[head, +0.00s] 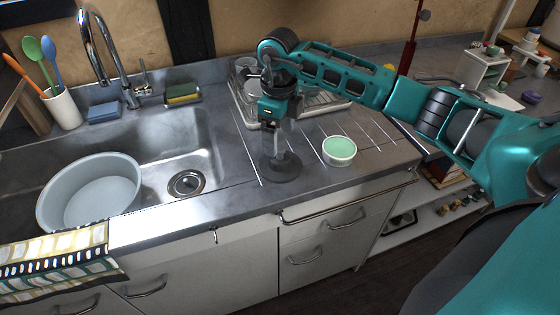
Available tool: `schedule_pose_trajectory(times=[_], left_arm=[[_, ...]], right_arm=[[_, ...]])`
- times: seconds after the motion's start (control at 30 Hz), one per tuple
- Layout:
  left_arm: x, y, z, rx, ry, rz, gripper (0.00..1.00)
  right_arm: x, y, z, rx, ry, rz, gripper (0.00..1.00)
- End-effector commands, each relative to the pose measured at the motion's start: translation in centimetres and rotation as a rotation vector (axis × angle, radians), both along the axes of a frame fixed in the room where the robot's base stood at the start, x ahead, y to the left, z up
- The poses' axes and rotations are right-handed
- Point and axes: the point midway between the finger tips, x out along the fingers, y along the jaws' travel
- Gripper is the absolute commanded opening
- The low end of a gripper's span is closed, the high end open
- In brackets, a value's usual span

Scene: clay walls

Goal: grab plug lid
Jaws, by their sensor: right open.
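A dark round plug lid (283,172) lies flat on the grey counter beside the sink. My right gripper (281,153) points straight down just over it, with its fingers at the middle of the lid. The gripper is open. Whether the fingers touch the lid is hard to tell, as the gripper covers part of it. The sink drain (187,183) shows as a round metal ring in the basin floor to the left. My left gripper is not in view.
A mint-green bowl (340,151) stands on the counter just right of the lid. A dish rack (318,106) with glasses is behind my gripper. A sponge (183,93) lies on the back rim.

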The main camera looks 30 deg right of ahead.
Motion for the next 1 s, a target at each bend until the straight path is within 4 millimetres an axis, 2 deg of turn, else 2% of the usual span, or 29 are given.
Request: schedule_pose_trajectory(times=[0.1, 0.27, 0.5, 0.6, 0.87, 1.0], left_arm=[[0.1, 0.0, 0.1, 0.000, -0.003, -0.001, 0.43], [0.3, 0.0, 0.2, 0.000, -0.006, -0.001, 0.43], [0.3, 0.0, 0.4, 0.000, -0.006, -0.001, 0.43], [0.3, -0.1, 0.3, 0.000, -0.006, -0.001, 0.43], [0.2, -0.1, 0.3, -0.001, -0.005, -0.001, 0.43], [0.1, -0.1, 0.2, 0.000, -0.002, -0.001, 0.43]], right_arm=[[0.0, 0.0, -1.5, 0.001, 0.001, 0.000, 0.82], [0.0, 0.1, -2.5, 0.003, 0.001, 0.001, 0.82], [-0.1, -0.2, -6.1, 0.004, 0.001, 0.001, 0.82], [-0.1, -0.1, -6.9, 0.004, -0.001, 0.001, 0.82], [0.0, -0.2, -7.2, 0.002, -0.002, 0.001, 0.82], [0.0, -0.2, -7.1, 0.003, -0.002, 0.001, 0.68]])
